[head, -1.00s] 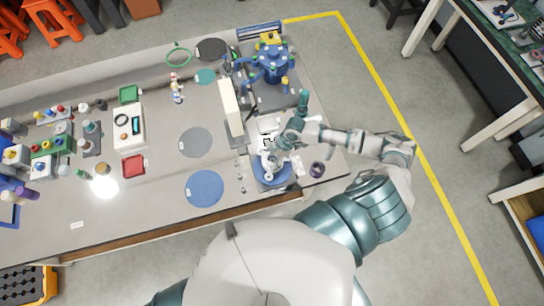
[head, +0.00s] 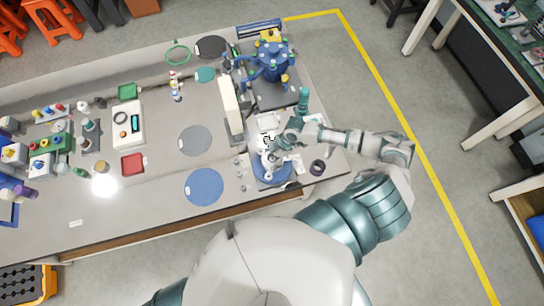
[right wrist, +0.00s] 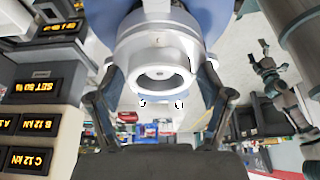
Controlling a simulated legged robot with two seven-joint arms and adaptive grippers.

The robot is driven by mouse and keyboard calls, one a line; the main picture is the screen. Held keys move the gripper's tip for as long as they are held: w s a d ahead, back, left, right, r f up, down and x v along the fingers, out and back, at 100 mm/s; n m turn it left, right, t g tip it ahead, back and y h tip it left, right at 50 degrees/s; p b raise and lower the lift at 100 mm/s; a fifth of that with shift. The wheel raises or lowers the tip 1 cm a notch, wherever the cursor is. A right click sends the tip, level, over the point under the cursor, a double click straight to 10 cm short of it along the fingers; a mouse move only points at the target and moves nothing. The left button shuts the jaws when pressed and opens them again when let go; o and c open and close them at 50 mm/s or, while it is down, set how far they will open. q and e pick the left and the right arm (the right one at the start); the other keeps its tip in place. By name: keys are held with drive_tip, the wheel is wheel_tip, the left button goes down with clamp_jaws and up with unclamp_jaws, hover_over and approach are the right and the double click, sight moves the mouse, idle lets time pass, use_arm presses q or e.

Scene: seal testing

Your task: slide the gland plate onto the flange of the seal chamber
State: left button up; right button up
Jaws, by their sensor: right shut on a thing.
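My right gripper (head: 272,153) is over the blue round base (head: 268,183) near the table's right front edge. In the right wrist view its two fingers (right wrist: 160,100) stand on either side of a silver stepped ring with a round bore, which looks like the gland plate (right wrist: 138,58). The gripper is shut on it. A blue surface (right wrist: 112,10) lies behind the ring. The silver part and arm cover the seal chamber's flange, so I cannot tell whether the plate touches it. My left gripper is not in view.
A tall cream block (head: 231,108) stands left of the gripper. A blue vessel (head: 272,62) stands at the back. A dark ring (head: 317,167) lies to the right. Dark boxes with lit displays (right wrist: 30,88) show close in the right wrist view.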

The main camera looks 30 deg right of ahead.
drive_tip(key=shift+f, duration=0.15)
drive_tip(key=o, duration=1.4)
wheel_tip(320, 180, up, 5)
drive_tip(key=p, duration=0.5)
idle(0.5)
